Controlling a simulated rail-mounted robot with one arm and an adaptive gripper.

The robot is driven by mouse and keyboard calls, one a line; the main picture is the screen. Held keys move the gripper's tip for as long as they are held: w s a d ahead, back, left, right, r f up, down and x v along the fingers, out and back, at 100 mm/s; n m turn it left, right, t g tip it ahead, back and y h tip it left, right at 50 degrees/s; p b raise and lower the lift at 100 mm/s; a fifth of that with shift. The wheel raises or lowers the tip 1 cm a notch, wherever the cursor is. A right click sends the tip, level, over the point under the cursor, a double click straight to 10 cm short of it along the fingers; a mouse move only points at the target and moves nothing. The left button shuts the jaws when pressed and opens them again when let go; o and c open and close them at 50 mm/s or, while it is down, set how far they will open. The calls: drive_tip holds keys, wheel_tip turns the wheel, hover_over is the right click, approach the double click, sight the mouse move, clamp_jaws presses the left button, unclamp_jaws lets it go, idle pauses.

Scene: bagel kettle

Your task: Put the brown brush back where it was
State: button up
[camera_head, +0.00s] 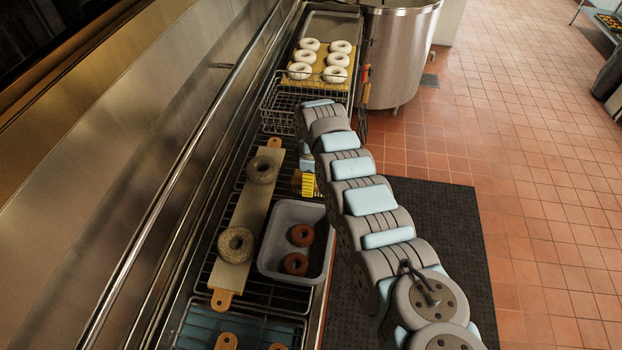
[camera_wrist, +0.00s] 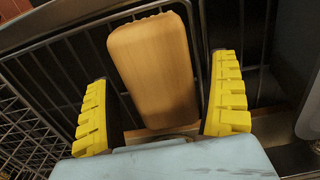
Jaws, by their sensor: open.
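The brown brush (camera_wrist: 153,68) shows in the wrist view as a rounded tan wooden block over the dark wire rack. My gripper (camera_wrist: 163,88) is open, with one yellow finger on each side of the brush and a visible gap at each side. In the head view my gripper (camera_head: 308,185) is low over the rack, right of the upper bagel board, and a small brown part of the brush (camera_head: 296,180) shows beside the yellow fingers. My arm hides most of that spot. Bristles are not visible.
A grey bin (camera_head: 266,258) with two brown bagels stands just below my gripper in the head view. A wooden board (camera_head: 250,208) with two seeded bagels lies left. A wire basket (camera_head: 280,105) and a tray of pale bagels lie beyond, near a steel kettle (camera_head: 400,50).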

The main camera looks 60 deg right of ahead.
wheel_tip(320, 180, up, 12)
drive_tip(key=shift+r, duration=0.15)
idle(0.5)
drive_tip(key=shift+s+a, duration=0.1)
idle(0.3)
